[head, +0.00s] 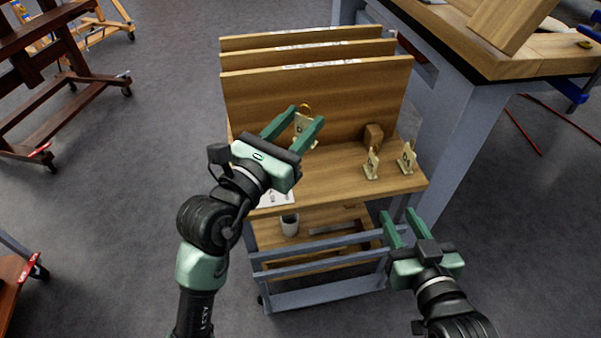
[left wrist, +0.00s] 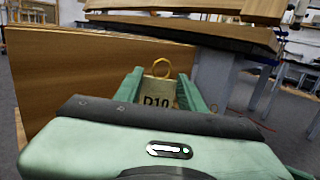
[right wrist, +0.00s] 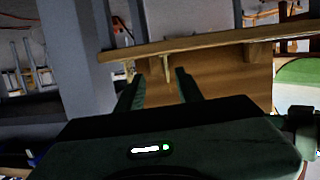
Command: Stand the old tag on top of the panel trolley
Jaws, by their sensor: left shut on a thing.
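The panel trolley (head: 330,184) has a wooden top with upright wooden panels at its back. My left gripper (head: 304,122) is shut on a cream tag marked D10 (left wrist: 158,101) with a gold ring at its top. The tag is upright in front of the nearest panel, over the trolley top. I cannot tell whether its foot touches the top. Two similar cream tags, one (head: 371,164) and another (head: 407,158), stand on the right part of the top. My right gripper (head: 402,226) is open and empty, in front of the trolley's right corner, below top level in its wrist view.
A white paper (head: 278,195) lies at the front left of the top. A cup (head: 290,225) stands on the lower shelf. A workbench (head: 480,60) is close on the right.

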